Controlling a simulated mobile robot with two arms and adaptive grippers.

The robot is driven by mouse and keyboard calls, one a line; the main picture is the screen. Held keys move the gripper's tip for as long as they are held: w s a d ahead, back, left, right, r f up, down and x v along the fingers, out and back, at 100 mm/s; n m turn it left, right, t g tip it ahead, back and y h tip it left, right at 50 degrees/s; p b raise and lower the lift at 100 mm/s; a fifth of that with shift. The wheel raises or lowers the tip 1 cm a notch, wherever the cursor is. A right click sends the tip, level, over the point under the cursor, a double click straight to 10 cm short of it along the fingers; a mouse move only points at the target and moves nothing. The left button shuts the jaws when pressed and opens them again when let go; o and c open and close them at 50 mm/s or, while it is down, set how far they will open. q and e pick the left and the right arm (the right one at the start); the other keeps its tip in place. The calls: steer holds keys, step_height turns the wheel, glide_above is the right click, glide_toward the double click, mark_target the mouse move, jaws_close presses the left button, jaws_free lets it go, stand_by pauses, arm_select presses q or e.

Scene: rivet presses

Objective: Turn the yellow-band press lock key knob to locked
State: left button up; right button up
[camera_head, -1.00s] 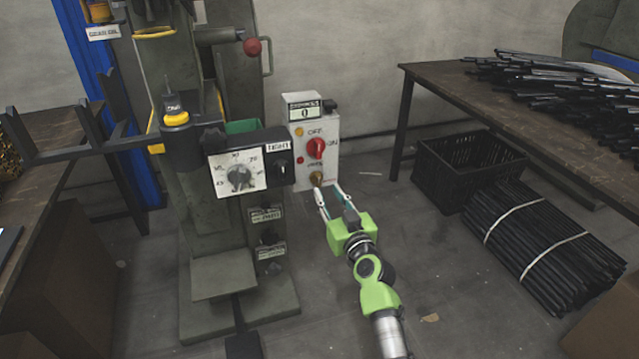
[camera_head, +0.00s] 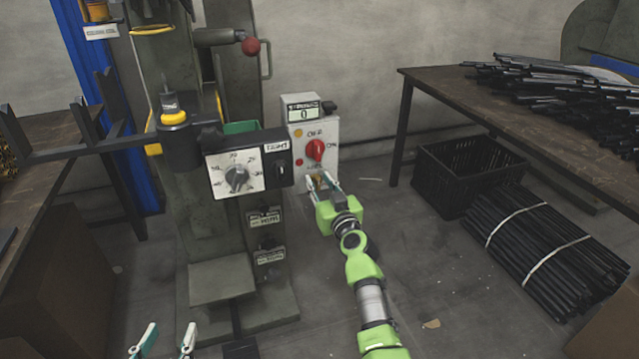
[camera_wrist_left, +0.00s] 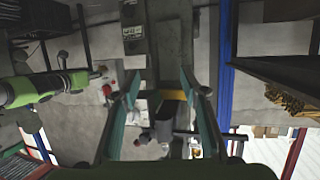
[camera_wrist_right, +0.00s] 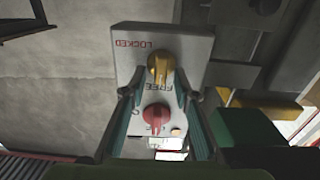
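The yellow lock key knob (camera_wrist_right: 160,68) is on the front of a light grey control box (camera_head: 326,131), below a red rotary switch (camera_head: 315,150). In the right wrist view, the word LOCKED is on one side of the knob and FREE on the other, both upside down. I cannot tell which word it points to. My right gripper (camera_head: 323,182) is open, its fingertips on either side of the knob; contact is unclear. My left gripper (camera_head: 164,337) is open and empty at the bottom of the head view. The press (camera_head: 222,230) with a yellow band (camera_head: 173,117) stands left of the box.
A dial panel (camera_head: 236,174) is on the press, left of the box. A black crate (camera_head: 468,172) and a bundle of black rods (camera_head: 545,250) lie at right, by a table (camera_head: 430,78) with more rods. The floor around my right arm is clear.

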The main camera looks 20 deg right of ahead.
jaws_close()
